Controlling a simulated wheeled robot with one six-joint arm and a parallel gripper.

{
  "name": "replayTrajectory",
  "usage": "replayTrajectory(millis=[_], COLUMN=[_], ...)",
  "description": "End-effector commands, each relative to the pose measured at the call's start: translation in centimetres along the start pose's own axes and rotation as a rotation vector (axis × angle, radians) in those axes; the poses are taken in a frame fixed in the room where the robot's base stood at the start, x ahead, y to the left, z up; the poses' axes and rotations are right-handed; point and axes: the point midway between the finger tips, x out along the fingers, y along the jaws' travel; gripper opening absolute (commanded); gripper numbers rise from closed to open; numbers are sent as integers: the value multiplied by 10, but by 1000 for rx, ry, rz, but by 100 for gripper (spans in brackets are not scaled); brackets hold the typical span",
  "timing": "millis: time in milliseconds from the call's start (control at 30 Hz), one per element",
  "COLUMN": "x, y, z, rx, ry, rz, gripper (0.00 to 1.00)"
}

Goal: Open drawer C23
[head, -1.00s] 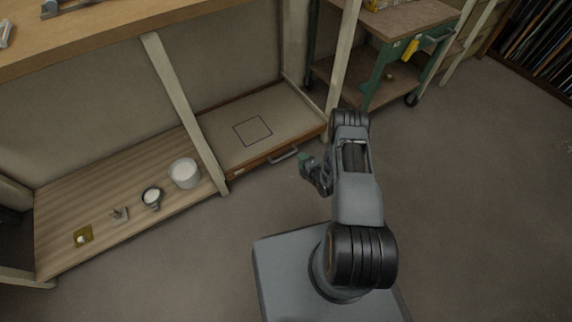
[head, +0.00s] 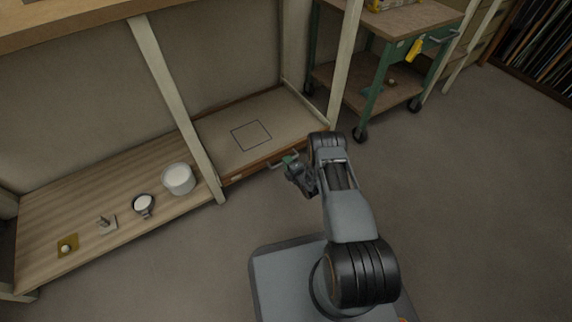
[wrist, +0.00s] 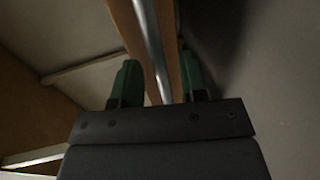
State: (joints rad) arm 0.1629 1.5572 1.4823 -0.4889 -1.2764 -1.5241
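The drawer (head: 253,169) is a low wooden front under the shelf board with the square outline, and it looks shut. No C23 marking is readable. Its metal bar handle (head: 272,166) is partly hidden by my gripper (head: 290,161) in the head view. In the wrist view, my gripper (wrist: 161,82) is open, its two green fingertips apart. The silver handle bar (wrist: 150,38) lines up with the gap between them, in front of the wooden drawer front (wrist: 122,22). I see space beside the bar, and cannot tell whether either fingertip touches it.
Left of a pale post (head: 178,110), a slatted shelf (head: 85,220) holds a white tub (head: 178,179), a small cup (head: 143,205) and small items. A green wheeled cart (head: 378,85) stands at the back right. The floor right of my arm is clear.

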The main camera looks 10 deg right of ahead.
Motion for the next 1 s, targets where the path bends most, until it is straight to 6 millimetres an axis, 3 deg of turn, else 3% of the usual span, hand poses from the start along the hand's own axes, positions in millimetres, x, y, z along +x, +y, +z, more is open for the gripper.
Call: replayTrajectory(millis=[200, 567, 1000], x=[16, 18, 18], y=[0, 0, 0], z=[0, 0, 0], rx=[0, 1, 1], ry=[1, 0, 0], rz=[1, 0, 0], gripper=[40, 40, 0])
